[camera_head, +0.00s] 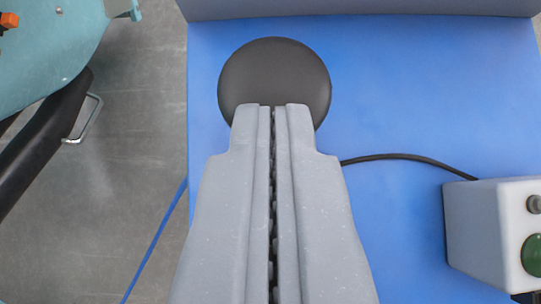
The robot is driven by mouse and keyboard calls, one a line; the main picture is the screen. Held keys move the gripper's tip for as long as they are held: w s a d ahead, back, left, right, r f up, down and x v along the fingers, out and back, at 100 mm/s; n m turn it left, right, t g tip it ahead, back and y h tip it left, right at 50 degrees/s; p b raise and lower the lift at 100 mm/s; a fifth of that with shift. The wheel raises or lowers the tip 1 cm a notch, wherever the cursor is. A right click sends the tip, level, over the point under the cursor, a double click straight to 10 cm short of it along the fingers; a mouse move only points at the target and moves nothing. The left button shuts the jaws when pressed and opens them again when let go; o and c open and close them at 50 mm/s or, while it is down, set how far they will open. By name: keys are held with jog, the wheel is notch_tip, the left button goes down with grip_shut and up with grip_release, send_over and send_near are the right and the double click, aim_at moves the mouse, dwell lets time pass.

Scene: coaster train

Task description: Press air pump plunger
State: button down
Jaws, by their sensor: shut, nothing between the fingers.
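A round dark disc (274,72), which looks like the plunger top of the air pump, shows near the top centre, over a blue surface. My gripper (272,106) is shut and empty, pointing up the picture. Its fingertips overlap the lower part of the disc and hide that part. I cannot tell whether the fingertips touch the disc or are above it.
The blue surface (420,90) has a grey raised edge (360,8) at the back. A pale box (485,235) with a green button (532,254) stands at the right, with a black cable (400,157). A teal body (50,45) with a black bar is at left, beyond the grey floor.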

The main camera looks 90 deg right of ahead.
jog(key=p+v, duration=0.1)
jog(key=v, duration=0.5)
jog(key=shift+a+r, duration=0.3)
jog(key=shift+w, duration=0.1)
dwell(1.4)
jog(key=w+a+r+n+t+y+p, duration=0.1)
jog(key=w+a+r+n+t, duration=0.5)
jog(key=w+a, duration=0.65)
jog(key=w+a+r+n+t+p, duration=0.1)
jog(key=w+a+r+n+t, duration=0.2)
jog(key=w+a+r, duration=0.7)
jog(key=w+a+r+n+t+y, duration=0.1)
jog(key=a+r+n+t+y, duration=0.1)
jog(key=a, duration=1)
jog(key=w+a+r+n+t+y, duration=0.2)
jog(key=a+r+n+y, duration=0.1)
jog(key=a, duration=0.8)
jog(key=w+a+r+n+t+y+p, duration=0.1)
jog(key=w+a+r+n+t+y, duration=0.1)
jog(key=a, duration=1)
notch_tip(320, 180, up, 4)
jog(key=n+y, duration=0.1)
jog(key=n, duration=0.1)
jog(key=shift+w+a+f+n+t, duration=0.2)
jog(key=shift+a+n+t, duration=0.1)
jog(key=shift+t, duration=0.1)
